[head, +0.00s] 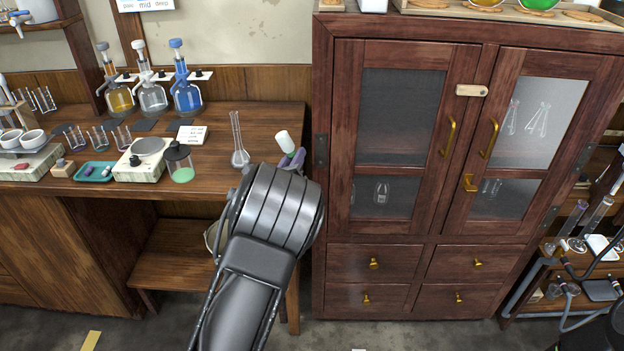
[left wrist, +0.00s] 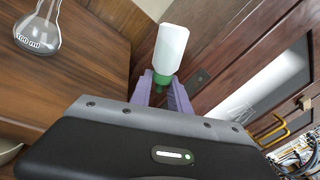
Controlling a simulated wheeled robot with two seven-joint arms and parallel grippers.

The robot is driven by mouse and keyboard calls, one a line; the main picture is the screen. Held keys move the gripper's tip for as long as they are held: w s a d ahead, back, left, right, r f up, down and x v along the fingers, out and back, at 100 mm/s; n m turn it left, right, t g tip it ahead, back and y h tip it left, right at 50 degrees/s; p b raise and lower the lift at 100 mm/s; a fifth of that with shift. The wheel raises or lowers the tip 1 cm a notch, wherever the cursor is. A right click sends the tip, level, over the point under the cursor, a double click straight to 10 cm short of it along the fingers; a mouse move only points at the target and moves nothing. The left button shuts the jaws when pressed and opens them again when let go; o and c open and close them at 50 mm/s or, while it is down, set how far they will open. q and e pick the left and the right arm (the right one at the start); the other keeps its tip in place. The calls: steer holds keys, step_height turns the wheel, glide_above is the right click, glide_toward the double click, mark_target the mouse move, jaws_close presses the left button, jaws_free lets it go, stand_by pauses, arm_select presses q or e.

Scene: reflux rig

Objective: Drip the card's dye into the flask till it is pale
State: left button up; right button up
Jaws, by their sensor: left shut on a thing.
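My left gripper (head: 291,158) is shut on a small white bottle (head: 284,141) with a green end. In the left wrist view the purple fingers (left wrist: 164,92) grip near the green end, and the white body (left wrist: 171,48) sticks out beyond them. The bottle is tilted, its green end lower in the head view. A clear long-necked flask (head: 240,152) stands on the bench just left of the bottle, apart from it. Its "100 ml" mark shows in the left wrist view (left wrist: 38,32), and I see no colour in it. A white card (head: 192,134) lies behind; its writing is too small to read.
Yellow, clear and blue dispenser bottles (head: 187,96) stand at the back of the bench. A jar with green contents (head: 180,164), a balance (head: 146,160) and a teal tray (head: 96,171) are to the left. A tall wooden cabinet (head: 318,200) closes off the right side.

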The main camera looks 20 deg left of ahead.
arm_select(q)
steer(key=w+a+r+g+y+b, duration=0.1)
steer(key=a+r+y, duration=0.4)
steer(key=a+r, duration=1)
steer(key=w+a, duration=0.1)
steer(key=a, duration=0.2)
steer(key=shift+a+r+n, duration=0.2)
steer(key=shift+a+n, duration=0.15)
steer(key=shift+n, duration=0.05)
steer(key=shift+f, duration=0.15)
steer(key=shift+f+b, duration=1.35)
steer(key=shift+f, duration=1.05)
steer(key=o, duration=0.4)
steer(key=shift+c, duration=0.2)
jaws_close()
stand_by(0.7)
